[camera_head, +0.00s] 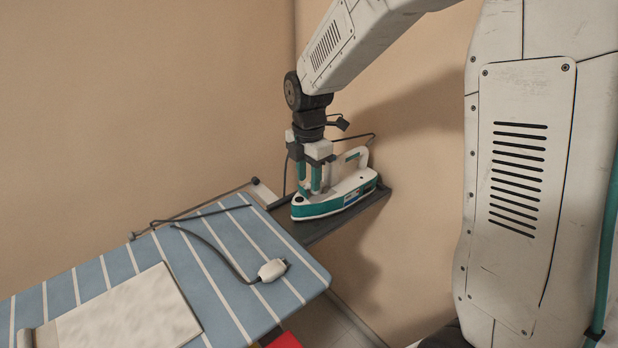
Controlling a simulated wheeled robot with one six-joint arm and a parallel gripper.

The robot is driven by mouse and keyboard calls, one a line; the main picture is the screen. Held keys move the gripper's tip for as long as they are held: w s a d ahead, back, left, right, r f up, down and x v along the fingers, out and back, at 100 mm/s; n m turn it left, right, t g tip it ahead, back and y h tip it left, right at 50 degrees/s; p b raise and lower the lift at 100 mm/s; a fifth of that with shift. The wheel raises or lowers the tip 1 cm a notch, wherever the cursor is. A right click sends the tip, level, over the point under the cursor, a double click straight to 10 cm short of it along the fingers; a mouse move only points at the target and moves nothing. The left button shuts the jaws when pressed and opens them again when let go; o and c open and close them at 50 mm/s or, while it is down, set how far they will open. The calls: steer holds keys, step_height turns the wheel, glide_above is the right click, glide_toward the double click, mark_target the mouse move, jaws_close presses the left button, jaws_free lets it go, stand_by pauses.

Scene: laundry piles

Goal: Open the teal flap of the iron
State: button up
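The iron (340,198) is white with a teal lower body and a white handle. It rests on a dark shelf at the end of the ironing board, its pointed nose toward the left. My gripper (309,188) points down right over the front part of the iron. Its teal fingers stand apart with a gap between them, and I see nothing held. Their tips are at or just above the iron's top; whether they touch it I cannot tell. The teal flap cannot be made out apart from the fingers and the teal body.
The ironing board (120,265) with blue and white stripes fills the lower left. A cord with a white plug (272,270) and a pale folded cloth (125,312) lie on it. The dark shelf (318,231) sits close to the walls. A red thing (284,341) shows below the board.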

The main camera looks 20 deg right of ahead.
steer(key=shift+f, duration=0.45)
jaws_close()
steer(key=shift+w+d+f+y, duration=0.1)
steer(key=shift+d+y, duration=0.2)
steer(key=shift+y, duration=0.4)
jaws_free()
step_height(320, 180, up, 8)
steer(key=shift+w+d, duration=0.15)
steer(key=shift+d, duration=0.25)
